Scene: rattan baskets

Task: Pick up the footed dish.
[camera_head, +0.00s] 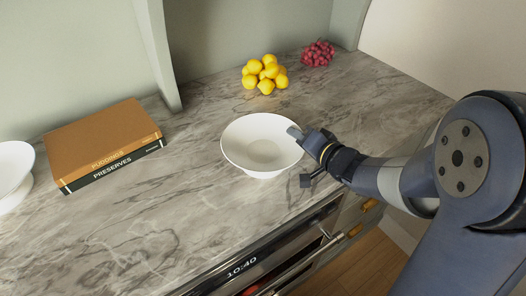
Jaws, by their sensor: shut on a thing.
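A white footed dish (258,146) is upright near the middle of the marble counter, wide and shallow with a short base below. My gripper (299,154) is at the right side of the dish and is shut on it. One finger overlaps the right part of the rim. The other finger shows lower, just right of the dish. I cannot tell whether the base touches the counter. The inside of the dish looks empty.
Another white dish (12,172) is cut off at the left edge. Two stacked books (103,141) lie left of centre. Yellow lemons (265,73) and red grapes (318,52) sit at the back. An oven (246,268) is below the counter's front edge. The front-left counter is clear.

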